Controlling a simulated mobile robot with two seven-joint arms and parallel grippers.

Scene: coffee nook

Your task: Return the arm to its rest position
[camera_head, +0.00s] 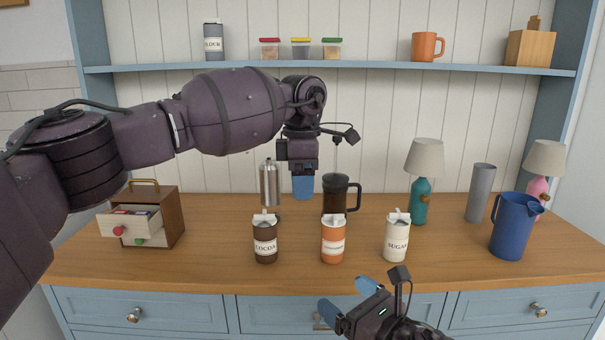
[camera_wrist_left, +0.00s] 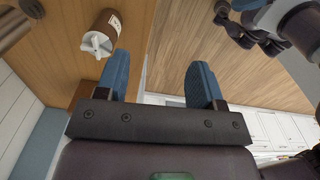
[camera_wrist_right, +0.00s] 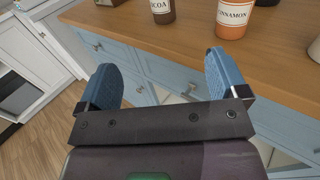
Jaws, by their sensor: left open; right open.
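My left gripper (camera_head: 303,188) reaches over the counter, pointing down behind the row of jars, near the dark French press (camera_head: 336,193). In the left wrist view its blue fingers (camera_wrist_left: 158,82) are apart with nothing between them. A brown jar with a white lid (camera_wrist_left: 104,32) shows at the upper left there. My right gripper (camera_head: 348,298) is low, in front of the counter's front edge. In the right wrist view its fingers (camera_wrist_right: 165,78) are apart and empty, with blue drawer fronts (camera_wrist_right: 165,85) beyond.
Cocoa (camera_head: 265,240), cinnamon (camera_head: 333,240) and sugar (camera_head: 396,237) jars stand along the counter (camera_head: 200,262). A steel canister (camera_head: 269,182) stands behind them. A small drawer box (camera_head: 168,216) with an open drawer is left; a blue pitcher (camera_head: 512,230) and lamps (camera_head: 422,160) are right.

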